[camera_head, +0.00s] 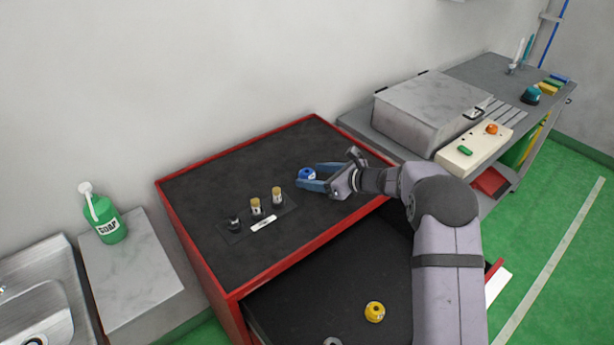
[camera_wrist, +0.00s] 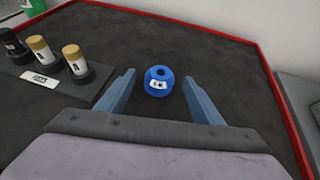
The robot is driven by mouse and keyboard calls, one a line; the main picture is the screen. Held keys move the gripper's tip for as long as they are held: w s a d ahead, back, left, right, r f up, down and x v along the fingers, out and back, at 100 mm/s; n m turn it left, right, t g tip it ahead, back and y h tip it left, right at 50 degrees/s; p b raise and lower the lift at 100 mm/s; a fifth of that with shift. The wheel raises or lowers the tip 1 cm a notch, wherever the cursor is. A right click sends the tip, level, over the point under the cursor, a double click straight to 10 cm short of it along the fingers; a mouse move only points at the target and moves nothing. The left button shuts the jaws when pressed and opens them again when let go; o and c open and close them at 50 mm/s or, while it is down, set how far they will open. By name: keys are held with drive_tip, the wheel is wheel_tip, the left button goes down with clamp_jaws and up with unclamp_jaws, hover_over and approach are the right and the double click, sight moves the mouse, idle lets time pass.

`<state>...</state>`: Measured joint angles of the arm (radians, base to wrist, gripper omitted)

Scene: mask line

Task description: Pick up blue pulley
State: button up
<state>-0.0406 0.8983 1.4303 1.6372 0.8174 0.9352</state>
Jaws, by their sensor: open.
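The blue pulley (camera_head: 307,174) stands on the dark top of the red-edged cabinet (camera_head: 230,180). It has a white label and a hole in its top, clear in the wrist view (camera_wrist: 159,80). My gripper (camera_head: 312,177) is open, with its blue fingers on either side of the pulley. In the wrist view my gripper (camera_wrist: 160,85) shows a gap between each finger and the pulley, and the pulley sits between the fingertips.
A black part (camera_head: 234,224) and two yellow-topped parts (camera_head: 256,206) stand on a labelled plate left of the pulley. An open drawer below holds a yellow pulley (camera_head: 375,311). A grey case (camera_head: 432,108) stands on the bench at right.

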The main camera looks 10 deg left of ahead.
sight(312, 175)
drive_tip(key=shift+w+a+f, duration=0.3)
drive_tip(key=shift+w+a, duration=0.05)
drive_tip(key=shift+a, duration=0.2)
drive_tip(key=shift+c, duration=0.4)
drive_tip(key=c, duration=1.1)
drive_tip(key=shift+r, duration=0.1)
wheel_tip(312, 175, up, 10)
drive_tip(key=p, duration=0.6)
